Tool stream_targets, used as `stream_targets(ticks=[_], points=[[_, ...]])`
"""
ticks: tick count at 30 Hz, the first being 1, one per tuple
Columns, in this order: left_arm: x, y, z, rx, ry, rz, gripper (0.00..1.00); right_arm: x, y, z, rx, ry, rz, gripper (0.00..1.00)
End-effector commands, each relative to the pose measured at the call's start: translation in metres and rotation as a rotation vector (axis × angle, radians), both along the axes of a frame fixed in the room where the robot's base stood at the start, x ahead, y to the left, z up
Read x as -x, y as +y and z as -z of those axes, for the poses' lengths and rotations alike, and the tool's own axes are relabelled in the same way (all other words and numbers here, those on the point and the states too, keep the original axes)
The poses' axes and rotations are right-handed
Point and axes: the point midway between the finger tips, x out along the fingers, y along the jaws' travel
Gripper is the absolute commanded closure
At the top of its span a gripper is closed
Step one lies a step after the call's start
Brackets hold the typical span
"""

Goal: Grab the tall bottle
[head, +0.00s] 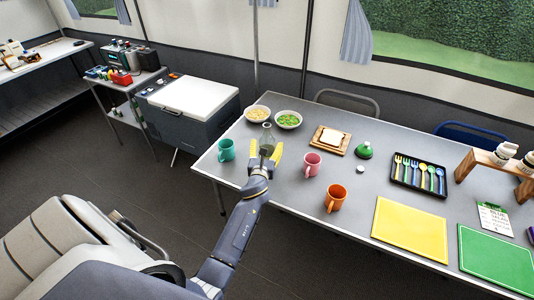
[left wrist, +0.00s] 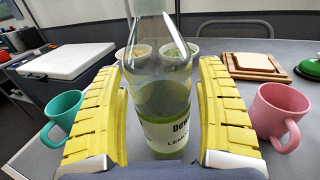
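My left gripper (head: 264,158) is at the bottle. Its yellow fingers (left wrist: 160,115) are spread on both sides of it, with a gap at the left finger; the right finger is very close, and I cannot tell if it touches. My right gripper is not in view.
A teal mug (head: 226,150) stands left of the bottle and a pink mug (head: 311,164) right of it. Two bowls (head: 288,120) sit behind. An orange mug (head: 335,197), a bread board (head: 331,141) and a cutlery tray (head: 419,176) are farther right.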

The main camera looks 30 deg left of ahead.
Motion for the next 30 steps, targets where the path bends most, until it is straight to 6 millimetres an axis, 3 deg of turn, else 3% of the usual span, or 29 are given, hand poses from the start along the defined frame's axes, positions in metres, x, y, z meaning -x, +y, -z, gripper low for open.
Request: stream_targets(ticks=[2,13,30], points=[[0.0001,-0.0002,0.0001,0.0,0.0,0.0,0.37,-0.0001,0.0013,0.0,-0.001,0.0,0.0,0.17],[0.0001,-0.0002,0.0001,0.0,0.0,0.0,0.8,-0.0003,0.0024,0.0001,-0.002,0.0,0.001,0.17],[-0.0002,0.0005,-0.0074,0.0,-0.003,0.0,0.81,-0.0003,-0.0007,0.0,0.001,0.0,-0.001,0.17]])
